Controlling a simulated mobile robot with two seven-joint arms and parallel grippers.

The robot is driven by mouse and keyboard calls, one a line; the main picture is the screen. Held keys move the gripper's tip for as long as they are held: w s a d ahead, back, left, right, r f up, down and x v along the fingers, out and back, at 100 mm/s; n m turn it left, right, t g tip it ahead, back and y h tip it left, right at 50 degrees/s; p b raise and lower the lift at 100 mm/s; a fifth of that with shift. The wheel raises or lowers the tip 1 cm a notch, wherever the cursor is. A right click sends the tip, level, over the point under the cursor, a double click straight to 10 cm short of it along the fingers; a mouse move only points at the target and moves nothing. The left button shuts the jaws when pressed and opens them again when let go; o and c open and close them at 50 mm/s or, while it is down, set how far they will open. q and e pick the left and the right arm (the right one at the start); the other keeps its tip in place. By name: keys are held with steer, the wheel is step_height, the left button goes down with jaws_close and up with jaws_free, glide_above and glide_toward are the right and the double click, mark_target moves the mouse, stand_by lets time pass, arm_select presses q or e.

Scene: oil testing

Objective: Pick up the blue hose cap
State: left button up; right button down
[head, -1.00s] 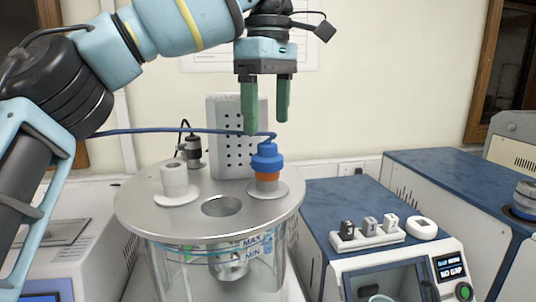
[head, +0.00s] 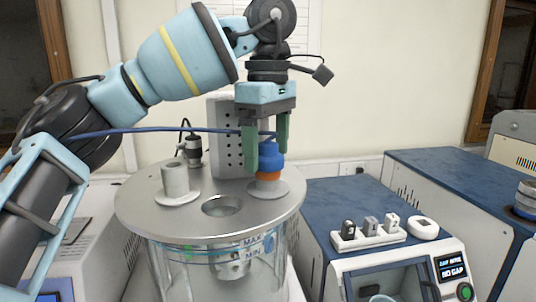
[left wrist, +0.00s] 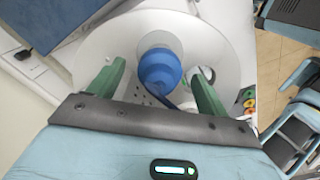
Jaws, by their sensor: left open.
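The blue hose cap (head: 267,160) sits upright on an orange collar (head: 268,177) at the right side of the round metal lid (head: 160,216). A blue hose (head: 165,129) runs from the cap to the left. My left gripper (head: 267,160) points straight down over the cap, with its green fingers open. Its fingertips are at about the cap's height in the head view. In the left wrist view the cap (left wrist: 160,70) lies between the two fingers, with gaps on both sides. The hose is partly hidden behind the gripper. My right gripper is not in view.
A grey-white cylinder (head: 175,179) stands on the lid's left, and a perforated white panel (head: 224,115) stands behind. The lid has an open hole (head: 221,207) in front. A blue-topped machine (head: 345,200) with several small white blocks stands at the right.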

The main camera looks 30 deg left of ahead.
mark_target(268, 143)
arm_select(q)
steer(key=shift+c, duration=0.5)
steer(key=c, duration=1)
steer(key=shift+r, duration=0.1)
steer(key=shift+c, duration=0.2)
steer(key=shift+r, duration=1.55)
steer(key=shift+s+r, duration=0.15)
steer(key=shift+r, duration=0.05)
steer(key=s+d+r, duration=0.1)
steer(key=s+d, duration=0.1)
steer(key=s, duration=1.3)
steer(key=shift+s+d+r, duration=0.15)
steer(key=shift+s+d, duration=0.05)
steer(key=shift+s, duration=0.05)
